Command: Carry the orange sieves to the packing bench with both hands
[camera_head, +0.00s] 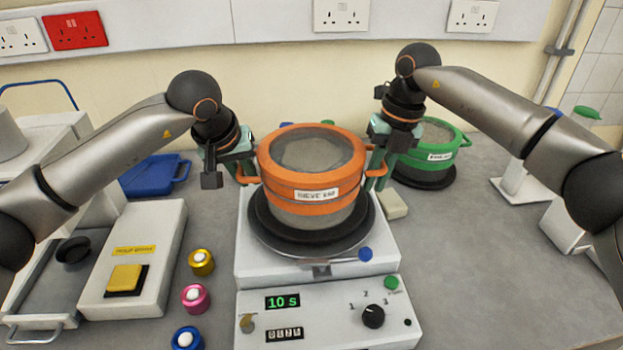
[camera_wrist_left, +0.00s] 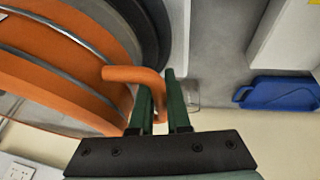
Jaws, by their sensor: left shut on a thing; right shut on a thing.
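The orange sieves (camera_head: 318,208) form a round stack with a clear lid and a white label, upright over the black round plate of the shaker (camera_head: 265,240). I cannot tell whether they touch the plate. My left gripper (camera_head: 244,172) is shut on the left handle; in the left wrist view the green fingers (camera_wrist_left: 165,105) stand either side of the orange handle (camera_wrist_left: 135,75). My right gripper (camera_head: 378,168) is shut on the right handle, which is partly hidden by the fingers. I cannot make out the packing bench.
A green sieve stack (camera_head: 430,158) stands close behind my right gripper. A blue dustpan-like tray (camera_head: 155,175) lies at the left. Several coloured pots, such as a yellow one (camera_head: 201,262), stand left of the shaker. The grey worktop (camera_head: 470,270) at the right front is clear.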

